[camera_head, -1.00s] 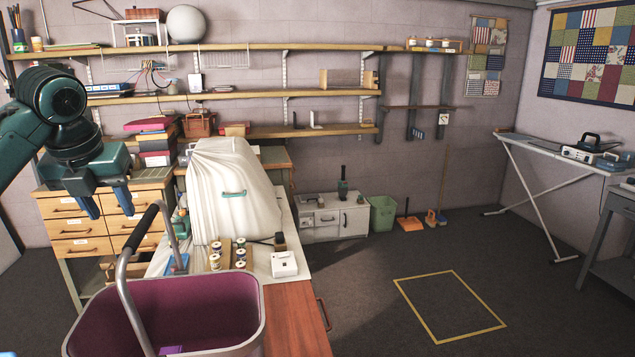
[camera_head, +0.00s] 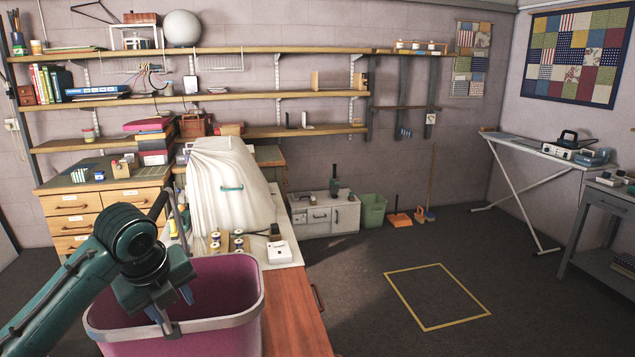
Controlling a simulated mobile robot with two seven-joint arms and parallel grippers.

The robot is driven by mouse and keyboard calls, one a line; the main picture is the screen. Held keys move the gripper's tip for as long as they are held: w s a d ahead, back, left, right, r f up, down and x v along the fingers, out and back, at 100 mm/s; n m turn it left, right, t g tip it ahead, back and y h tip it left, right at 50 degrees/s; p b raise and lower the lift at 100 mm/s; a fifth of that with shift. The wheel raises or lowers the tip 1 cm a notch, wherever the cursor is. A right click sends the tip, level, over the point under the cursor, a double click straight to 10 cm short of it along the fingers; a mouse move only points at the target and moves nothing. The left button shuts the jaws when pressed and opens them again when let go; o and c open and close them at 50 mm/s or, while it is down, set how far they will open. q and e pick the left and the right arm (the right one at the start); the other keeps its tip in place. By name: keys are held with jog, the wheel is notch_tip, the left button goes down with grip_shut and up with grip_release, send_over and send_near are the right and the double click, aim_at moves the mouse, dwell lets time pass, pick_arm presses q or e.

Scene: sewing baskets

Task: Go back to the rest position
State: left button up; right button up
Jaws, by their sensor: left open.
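My left gripper (camera_head: 176,308) is open, pointing down in front of the pink-purple basket (camera_head: 235,325) at the lower left. It overlaps the basket's grey rim in the picture; I cannot tell whether it touches. Nothing shows between its fingers. The basket's handle, with a dark grip (camera_head: 158,205), stands up behind my left arm, which hides part of it and the left of the basket. My right gripper is not in view.
The basket stands at the near end of a wooden table (camera_head: 295,315). A white-draped shape (camera_head: 228,185), thread spools (camera_head: 238,243) and a white box (camera_head: 279,252) stand behind it. A drawer cabinet (camera_head: 75,225) is at left. The floor at right is open around a yellow-taped square (camera_head: 437,297).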

pick_arm(q)
jog(key=s+d+f+n+h, duration=0.1)
jog(key=s+d+f+n, duration=0.3)
jog(key=s+f+n, duration=0.3)
jog(key=s+d+f+n+h, duration=0.1)
jog(key=s+d+f+n, duration=0.4)
jog(key=f, duration=0.3)
jog(key=s+a+f+n+y, duration=0.1)
jog(key=s+a+f+n, duration=0.2)
jog(key=s+n, duration=0.45)
jog(key=s+a+f+n+y, duration=0.1)
jog(key=s+a+f+n, duration=0.1)
jog(key=s+n, duration=0.55)
jog(key=w+d+f+m+t+h, duration=0.2)
jog(key=w+d+f+t+h, duration=0.1)
jog(key=f, duration=0.6)
jog(key=shift+w+d+f+t, duration=0.2)
jog(key=shift+w+d+t, duration=0.3)
jog(key=shift+d+t, duration=0.8)
jog(key=shift+a, duration=0.1)
